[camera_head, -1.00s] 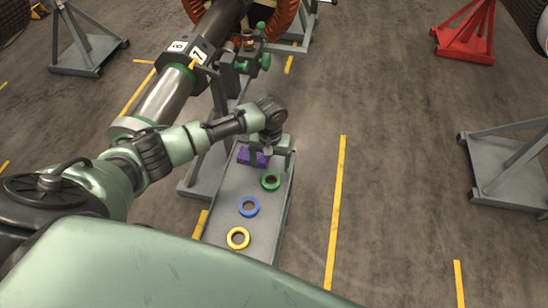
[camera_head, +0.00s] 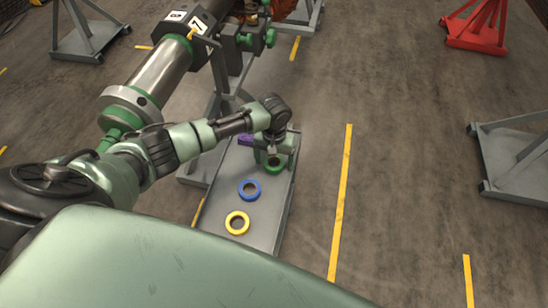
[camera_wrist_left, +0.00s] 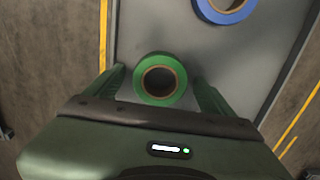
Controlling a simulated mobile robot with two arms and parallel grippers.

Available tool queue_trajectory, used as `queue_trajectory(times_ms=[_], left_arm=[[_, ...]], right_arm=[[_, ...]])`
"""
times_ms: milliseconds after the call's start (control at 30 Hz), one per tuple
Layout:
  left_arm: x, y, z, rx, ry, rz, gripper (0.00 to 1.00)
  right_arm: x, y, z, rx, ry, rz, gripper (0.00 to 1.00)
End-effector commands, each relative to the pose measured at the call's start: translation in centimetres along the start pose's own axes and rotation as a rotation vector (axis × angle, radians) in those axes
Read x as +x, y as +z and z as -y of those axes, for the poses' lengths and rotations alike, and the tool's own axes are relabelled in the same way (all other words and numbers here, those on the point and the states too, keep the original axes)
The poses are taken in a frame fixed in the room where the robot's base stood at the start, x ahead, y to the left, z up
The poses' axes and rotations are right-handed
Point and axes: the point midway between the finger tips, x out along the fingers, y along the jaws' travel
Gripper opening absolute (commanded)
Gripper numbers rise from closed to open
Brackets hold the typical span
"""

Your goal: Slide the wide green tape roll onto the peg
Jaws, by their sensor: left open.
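The green tape roll (camera_head: 273,169) lies flat on a grey bench top (camera_head: 265,215), partly hidden by my left gripper (camera_head: 273,158). In the left wrist view the green roll (camera_wrist_left: 178,84) shows whole, with a brown inner core. My left gripper (camera_wrist_left: 158,88) is open, with one finger on each side of the roll and nothing clamped. Whether the fingers touch the roll cannot be told. A purple block (camera_head: 245,140) sits beside the gripper at the far end of the bench, partly hidden. I cannot make out a peg on it. My right gripper is not in view.
A blue roll (camera_head: 249,198) and a yellow roll (camera_head: 237,231) lie on the near part of the bench. A grey stand with a metal shaft (camera_head: 165,75) rises at the left. The floor right of the bench is clear up to another grey stand (camera_head: 515,160).

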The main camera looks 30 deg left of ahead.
Motion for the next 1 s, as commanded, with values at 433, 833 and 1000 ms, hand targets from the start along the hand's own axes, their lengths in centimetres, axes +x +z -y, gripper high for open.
queue_trajectory(times_ms=[433,833,1000], left_arm=[[0.0,0.0,0.0,0.0,0.0,0.0,0.25],[-2.5,3.4,-1.2,0.052,0.01,0.003,0.25],[-5.6,8.2,-2.0,0.116,0.013,0.007,0.25]], right_arm=[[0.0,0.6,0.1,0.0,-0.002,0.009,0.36],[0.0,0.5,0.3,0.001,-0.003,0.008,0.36],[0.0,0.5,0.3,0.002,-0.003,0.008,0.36]])
